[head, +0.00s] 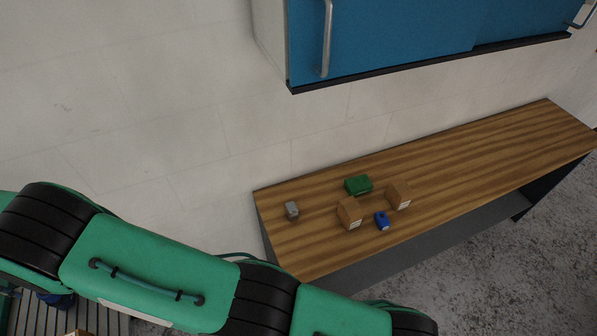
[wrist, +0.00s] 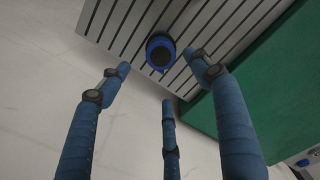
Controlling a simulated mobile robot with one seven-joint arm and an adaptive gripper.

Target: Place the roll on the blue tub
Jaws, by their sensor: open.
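A round blue thing with a dark middle (wrist: 160,51) sits on a grey slatted surface (wrist: 120,25) in the wrist view. It looks like the blue tub; I cannot tell whether the dark part is its top or the roll on it. My gripper (wrist: 159,76) is open, its three blue fingers spread just short of the round thing, with nothing between them. In the head view a blue thing (head: 56,299) shows at the lower left, partly hidden by my green arm. My gripper is not visible there. I cannot make out a separate roll.
A wooden bench (head: 470,150) carries a grey item (head: 291,210), two brown boxes (head: 349,213) (head: 398,196), a green box (head: 358,185) and a small blue container (head: 382,220). Its right half is clear. A blue cabinet (head: 400,35) hangs above.

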